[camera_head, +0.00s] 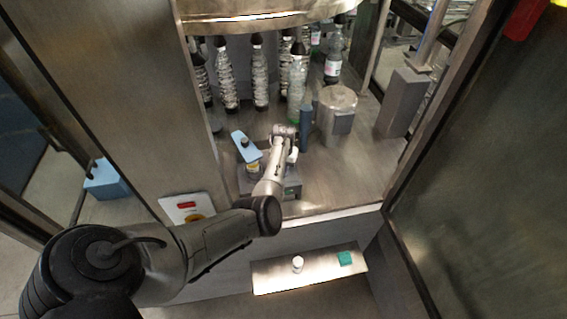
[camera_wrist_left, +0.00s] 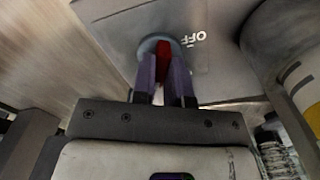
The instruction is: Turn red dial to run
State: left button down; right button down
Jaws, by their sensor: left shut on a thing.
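The red dial (camera_wrist_left: 164,50) sits on a round grey base on a grey panel (camera_wrist_left: 215,70) in the left wrist view. The white word OFF is printed on the panel just right of the dial. My left gripper (camera_wrist_left: 167,68) has its two purple fingers around the dial, shut on it, and partly covers it. In the head view my left arm reaches into the machine, and I cannot make out its fingertips or the dial there. My right gripper is in neither view.
Several bottles (camera_head: 260,78) stand at the back of the machine. A metal cylinder (camera_head: 337,112) is to the right of my wrist. A blue part (camera_head: 244,146) is close on its left. A front tray (camera_head: 320,272) holds a white piece and a green piece.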

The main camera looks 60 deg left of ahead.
pick_arm(q)
jog(key=shift+r+m, duration=0.1)
jog(key=shift+m, duration=0.2)
dwell(0.4)
jog(key=c, duration=1.1)
grip_release()
jog(key=shift+c, duration=0.2)
jog(key=shift+r, duration=0.1)
notch_tip(320, 180, up, 13)
jog(key=b, duration=0.1)
jog(key=shift+r+b, duration=0.2)
jog(key=shift+b, duration=0.1)
